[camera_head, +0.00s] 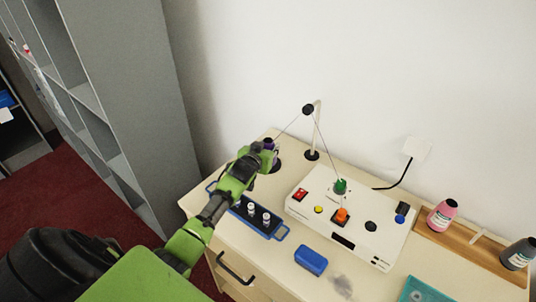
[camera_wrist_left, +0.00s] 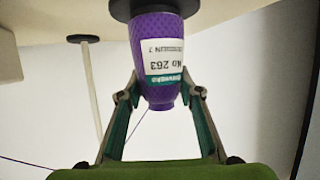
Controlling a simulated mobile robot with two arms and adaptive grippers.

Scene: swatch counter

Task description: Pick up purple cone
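The purple cone (camera_wrist_left: 158,60) has a white and green label and fills the upper middle of the left wrist view. Its wide end is against a dark round base. In the head view only a small purple part (camera_head: 269,141) shows beside my left gripper, which covers much of it. My left gripper (camera_head: 262,150) reaches it from the front left. In the wrist view its two fingers (camera_wrist_left: 162,85) stand on either side of the cone's narrower end, with thin gaps; the tips are very close to its sides. My right gripper is not in view.
A blue tray (camera_head: 281,234) with small bottles lies below my left arm. A white control box (camera_head: 376,245), a thread stand (camera_head: 316,130) and a blue block (camera_head: 310,260) are to the right. A grey shelf (camera_head: 135,90) rises left.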

